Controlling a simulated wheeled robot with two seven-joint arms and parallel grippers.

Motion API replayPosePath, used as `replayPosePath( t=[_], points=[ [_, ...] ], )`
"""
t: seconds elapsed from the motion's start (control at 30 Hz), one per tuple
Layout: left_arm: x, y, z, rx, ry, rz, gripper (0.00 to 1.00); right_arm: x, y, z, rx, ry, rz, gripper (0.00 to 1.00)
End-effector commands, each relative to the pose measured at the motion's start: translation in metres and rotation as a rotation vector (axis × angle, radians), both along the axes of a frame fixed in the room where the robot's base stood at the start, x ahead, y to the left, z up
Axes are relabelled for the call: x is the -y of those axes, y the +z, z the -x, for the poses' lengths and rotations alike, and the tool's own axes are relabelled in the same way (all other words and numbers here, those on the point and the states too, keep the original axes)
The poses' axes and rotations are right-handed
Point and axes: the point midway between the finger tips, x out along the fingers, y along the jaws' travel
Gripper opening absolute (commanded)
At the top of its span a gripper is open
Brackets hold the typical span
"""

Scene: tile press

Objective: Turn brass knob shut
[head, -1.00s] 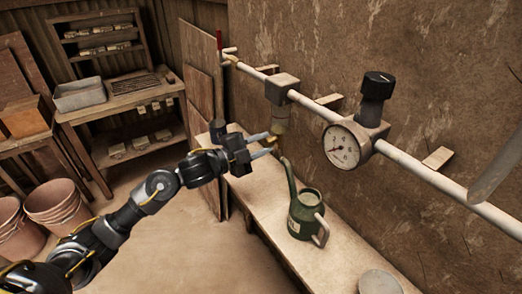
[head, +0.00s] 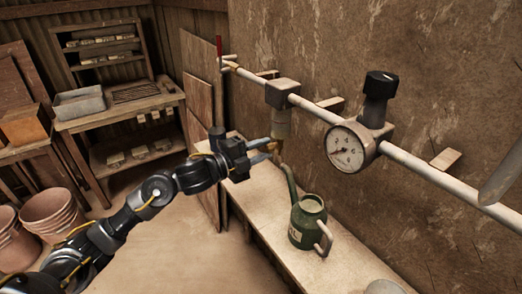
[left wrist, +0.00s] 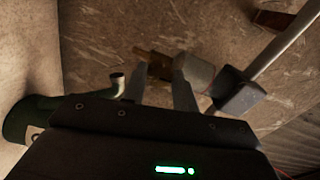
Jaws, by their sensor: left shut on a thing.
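The brass knob (head: 278,148) sits at the lower end of a dull metal valve body (head: 281,124), which hangs under a dark block (head: 283,94) on the wall pipe. My left gripper (head: 273,152) reaches it from the left and is shut on the knob, whose turn angle I cannot read. In the left wrist view, the brass knob (left wrist: 158,66) shows between my two pale fingers (left wrist: 160,84), partly covered by them. My right gripper is in neither view.
A green watering can (head: 308,222) stands on the bench (head: 262,208), its spout rising close below the knob. A round gauge (head: 346,147) and a black-capped fitting (head: 379,95) are on the pipe (head: 430,176) to the right. Shelves and terracotta pots (head: 52,212) are at the left.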

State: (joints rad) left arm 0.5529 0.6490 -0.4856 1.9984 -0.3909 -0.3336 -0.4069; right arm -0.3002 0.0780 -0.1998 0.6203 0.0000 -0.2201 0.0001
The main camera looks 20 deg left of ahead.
Motion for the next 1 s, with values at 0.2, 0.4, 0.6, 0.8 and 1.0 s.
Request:
replayPosePath(
  t=[0.2, 0.4, 0.6, 0.8, 1.0],
  points=[
    [0.000, 0.000, 0.000, -0.001, 0.000, -0.001, 0.48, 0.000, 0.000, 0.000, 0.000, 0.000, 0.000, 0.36],
    [0.000, 0.000, 0.000, -0.001, 0.000, -0.001, 0.50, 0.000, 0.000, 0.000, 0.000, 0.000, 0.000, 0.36],
    [-0.006, -0.002, 0.005, 0.000, 0.002, -0.002, 0.50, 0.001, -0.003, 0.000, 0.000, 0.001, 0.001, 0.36],
    [-0.028, -0.004, 0.033, -0.001, 0.001, -0.004, 0.50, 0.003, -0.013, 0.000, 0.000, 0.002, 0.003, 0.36],
    [-0.052, -0.004, 0.062, 0.000, 0.000, -0.004, 0.50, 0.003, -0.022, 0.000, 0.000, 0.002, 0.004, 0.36]
  ],
)
